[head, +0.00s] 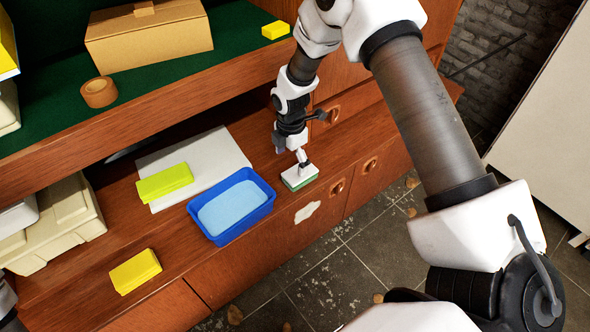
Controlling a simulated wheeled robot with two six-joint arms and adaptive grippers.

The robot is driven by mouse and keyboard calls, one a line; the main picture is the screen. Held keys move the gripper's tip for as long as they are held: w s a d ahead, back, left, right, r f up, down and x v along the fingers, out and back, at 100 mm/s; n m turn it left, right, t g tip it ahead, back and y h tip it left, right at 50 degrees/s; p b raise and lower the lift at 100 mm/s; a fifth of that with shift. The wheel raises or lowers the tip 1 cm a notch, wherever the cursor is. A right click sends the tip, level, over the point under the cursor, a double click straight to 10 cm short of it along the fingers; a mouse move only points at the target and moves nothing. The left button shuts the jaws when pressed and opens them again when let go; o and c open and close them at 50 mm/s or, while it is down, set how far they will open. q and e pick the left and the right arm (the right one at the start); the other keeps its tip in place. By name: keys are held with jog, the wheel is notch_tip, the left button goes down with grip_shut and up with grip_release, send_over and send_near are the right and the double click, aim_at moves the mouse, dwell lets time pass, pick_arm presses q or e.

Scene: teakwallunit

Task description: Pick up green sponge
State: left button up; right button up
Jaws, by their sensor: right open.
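A lime-green sponge-like block (165,182) lies on a white sheet (222,158) on the lower wooden counter, left of centre. My right gripper (290,146) reaches down from the top right over the counter, to the right of the lime block and clear of it. It is open, and nothing shows held in it. Just below its fingertips is a small white-topped block with a green underside (299,177); I cannot tell whether the gripper touches it.
A blue tray (262,183) with a pale blue inside stands between the lime block and the white-topped block. A yellow block (135,271) lies front left. The upper green shelf holds a cardboard box (150,38), a tape roll (99,92) and another yellow block (275,30).

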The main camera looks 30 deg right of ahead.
aim_at(293, 176)
jog(key=f, duration=0.7)
jog(key=shift+s+b, duration=0.4)
jog(key=shift+s+a+r, duration=0.1)
jog(key=c, duration=1)
